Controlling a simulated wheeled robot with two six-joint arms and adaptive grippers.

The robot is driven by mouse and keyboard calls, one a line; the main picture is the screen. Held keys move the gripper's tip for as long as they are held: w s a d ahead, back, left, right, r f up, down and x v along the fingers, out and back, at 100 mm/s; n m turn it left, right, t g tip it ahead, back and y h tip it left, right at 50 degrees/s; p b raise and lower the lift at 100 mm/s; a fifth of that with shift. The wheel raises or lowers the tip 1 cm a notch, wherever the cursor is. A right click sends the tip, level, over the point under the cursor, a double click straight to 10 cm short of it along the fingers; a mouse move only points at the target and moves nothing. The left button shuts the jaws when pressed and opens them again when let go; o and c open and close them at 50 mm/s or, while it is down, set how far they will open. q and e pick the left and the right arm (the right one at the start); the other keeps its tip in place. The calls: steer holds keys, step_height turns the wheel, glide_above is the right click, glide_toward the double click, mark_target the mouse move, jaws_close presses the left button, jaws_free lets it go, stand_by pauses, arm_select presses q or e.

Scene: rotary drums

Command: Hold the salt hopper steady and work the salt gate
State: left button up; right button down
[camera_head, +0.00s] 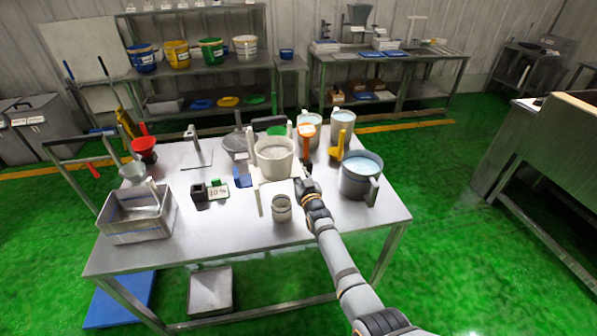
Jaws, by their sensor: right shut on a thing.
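The salt hopper (275,152) is a whitish round tub on a pale stand at the middle of the steel table, with grey-white contents inside. My right gripper (302,181) is at the lower right side of the hopper, shut on its edge; its fingers hide the exact contact. The salt gate cannot be told apart under the hopper. A small grey cup (281,209) stands on the table in front of the hopper. My left gripper is not in view.
A grey pot of bluish contents (361,174) stands right of my right arm. An orange-handled tool (307,141) and a yellow scoop (338,146) are behind. A grey bin (137,222) and a 10 % sign (217,190) are left. The table's front right is clear.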

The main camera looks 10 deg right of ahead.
steer(key=shift+f+b, duration=4.4)
steer(key=shift+f, duration=0.45)
steer(key=shift+f, duration=0.1)
